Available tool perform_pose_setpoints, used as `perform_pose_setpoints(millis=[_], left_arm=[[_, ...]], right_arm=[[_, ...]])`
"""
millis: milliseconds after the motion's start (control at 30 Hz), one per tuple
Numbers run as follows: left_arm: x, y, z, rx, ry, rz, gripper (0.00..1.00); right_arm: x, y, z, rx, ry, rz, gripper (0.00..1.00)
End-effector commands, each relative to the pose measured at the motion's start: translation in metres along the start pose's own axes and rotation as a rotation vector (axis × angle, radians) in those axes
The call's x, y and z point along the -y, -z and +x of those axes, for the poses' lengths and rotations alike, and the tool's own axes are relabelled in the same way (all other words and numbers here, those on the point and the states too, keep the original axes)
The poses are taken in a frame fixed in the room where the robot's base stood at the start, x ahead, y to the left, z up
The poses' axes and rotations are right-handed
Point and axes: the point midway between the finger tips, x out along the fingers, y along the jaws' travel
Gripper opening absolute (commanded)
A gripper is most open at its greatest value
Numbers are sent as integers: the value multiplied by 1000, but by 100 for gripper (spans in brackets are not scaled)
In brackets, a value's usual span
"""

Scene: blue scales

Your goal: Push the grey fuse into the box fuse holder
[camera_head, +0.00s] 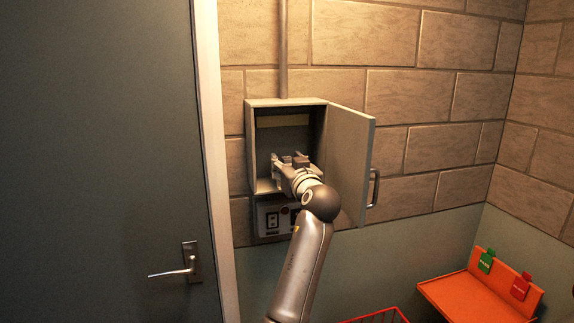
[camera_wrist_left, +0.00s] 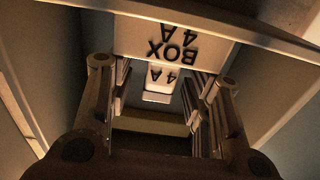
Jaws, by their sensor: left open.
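The grey open-fronted box (camera_head: 251,150) hangs on the wall with its door swung open to the right. My left gripper (camera_head: 290,160) reaches into its lower part, open. In the left wrist view its fingers (camera_wrist_left: 160,88) stand apart on either side of a small pale grey piece marked "4 A" (camera_wrist_left: 157,82), which looks like the fuse. I see no clear contact. A pale block lettered "BOX 4A" (camera_wrist_left: 205,50), upside down in this view, sits just above it and looks like the holder. In the head view my gripper hides both. How deep the fuse sits cannot be told.
The box door (camera_head: 347,160) with its handle stands close to the right of my arm. A switch panel (camera_head: 272,217) is below the box. A door (camera_head: 100,160) fills the left. An orange shelf (camera_head: 465,298) and a red basket rim (camera_head: 385,316) are lower right.

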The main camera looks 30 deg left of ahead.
Motion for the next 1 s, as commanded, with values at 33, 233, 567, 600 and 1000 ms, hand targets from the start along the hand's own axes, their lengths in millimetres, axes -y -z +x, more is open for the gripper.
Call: perform_pose_setpoints(millis=[33, 233, 567, 600, 1000], left_arm=[[-1, 0, -6, 0, -3, -1, 46], [-2, -1, -46, 2, -4, -3, 46], [-1, -1, -104, 2, -2, -1, 46], [-1, -1, -108, 2, -2, 0, 46], [0, 0, -114, 1, 0, 0, 46]], right_arm=[[0, 0, 0, 0, 0, 0, 40], [-1, 0, 0, 0, -1, 0, 40], [-1, 0, 0, 0, -1, 0, 40], [-1, 0, 0, 0, -1, 0, 40], [-1, 0, 0, 0, -1, 0, 40]])
